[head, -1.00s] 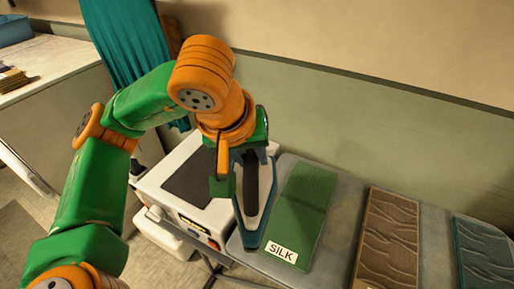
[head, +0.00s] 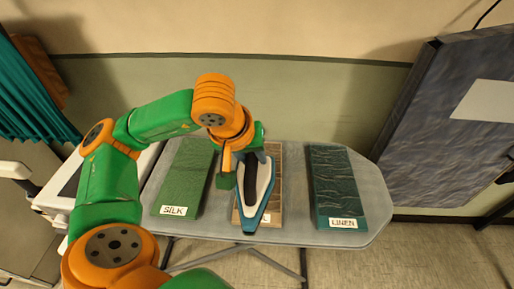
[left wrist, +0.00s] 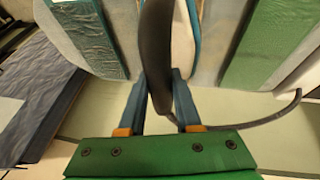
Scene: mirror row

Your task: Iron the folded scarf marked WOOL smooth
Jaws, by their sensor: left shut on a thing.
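My left gripper (head: 240,176) is shut on the dark handle of a blue and white iron (head: 262,200); the handle (left wrist: 155,45) also shows between the fingers in the left wrist view. The iron is over the brown folded scarf (head: 277,212), the middle one of three on the board. I cannot tell whether it touches the cloth. It hides most of this scarf and nearly all of its label, so WOOL cannot be read. A green scarf marked SILK (head: 186,172) lies to the left, looking flat. A teal, creased scarf marked LINEN (head: 335,180) lies to the right.
The scarves lie on a grey ironing board (head: 372,195) with bare cloth between them. A white station (head: 60,190) stands at its left end, partly behind my arm. A large dark panel (head: 445,120) stands right of the board. A wall is behind.

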